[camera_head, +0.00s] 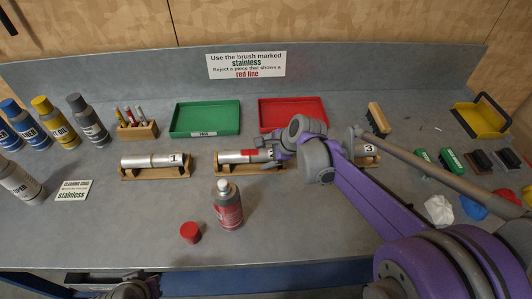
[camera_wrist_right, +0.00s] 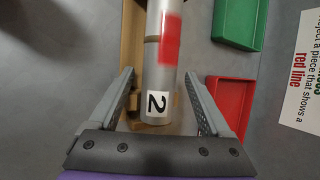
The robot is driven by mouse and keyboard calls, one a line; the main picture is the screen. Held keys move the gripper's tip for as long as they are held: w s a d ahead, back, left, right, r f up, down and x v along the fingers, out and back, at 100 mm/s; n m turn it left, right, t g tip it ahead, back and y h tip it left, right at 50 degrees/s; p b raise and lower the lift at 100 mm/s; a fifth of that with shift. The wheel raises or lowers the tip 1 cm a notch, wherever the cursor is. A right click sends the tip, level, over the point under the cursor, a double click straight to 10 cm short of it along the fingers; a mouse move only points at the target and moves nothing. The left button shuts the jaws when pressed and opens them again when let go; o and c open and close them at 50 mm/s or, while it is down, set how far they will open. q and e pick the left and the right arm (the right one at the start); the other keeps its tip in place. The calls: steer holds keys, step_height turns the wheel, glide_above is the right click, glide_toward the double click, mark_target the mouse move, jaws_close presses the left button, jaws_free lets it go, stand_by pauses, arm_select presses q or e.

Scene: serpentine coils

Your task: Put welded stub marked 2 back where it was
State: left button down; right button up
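The welded stub marked 2 (camera_wrist_right: 157,75) is a grey cylinder with a red patch and a white "2" label. In the head view the stub (camera_head: 232,157) lies level at the middle wooden stand (camera_head: 225,172), its right end hidden by my right gripper (camera_head: 268,150). The wrist view shows the wooden stand (camera_wrist_right: 132,40) beneath it; whether it is fully seated I cannot tell. My right gripper (camera_wrist_right: 160,74) is open, one finger on each side of the stub's labelled end, with gaps visible.
Stub 1 (camera_head: 150,161) rests on the left stand; stub 3 (camera_head: 369,149) is partly behind my right arm. A green tray (camera_head: 205,132) and red tray (camera_head: 325,106) stand behind.

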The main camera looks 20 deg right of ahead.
steer(key=shift+r, duration=0.1)
steer(key=shift+r+p, duration=0.3)
steer(key=shift+r, duration=0.05)
steer(key=v, duration=1.1)
steer(key=s+a+f+n+h, duration=0.1)
steer(key=s+f+n, duration=0.2)
steer(key=s+n, duration=0.3)
steer(key=s+a+f+n+h, duration=0.1)
steer(key=s+a+f+n, duration=0.1)
steer(key=s+f+n, duration=0.2)
steer(key=s+a+f+n+h, duration=0.1)
steer(key=s+f+n, duration=0.2)
steer(key=s+n, duration=0.5)
steer(key=shift+s+a+f+n+g+p, duration=0.1)
steer(key=shift+a+f+n+g+p, duration=0.2)
steer(key=shift+n, duration=0.2)
steer(key=shift+s+d+f+n, duration=0.1)
steer(key=shift+s+f+n, duration=0.25)
steer(key=shift+n, duration=0.25)
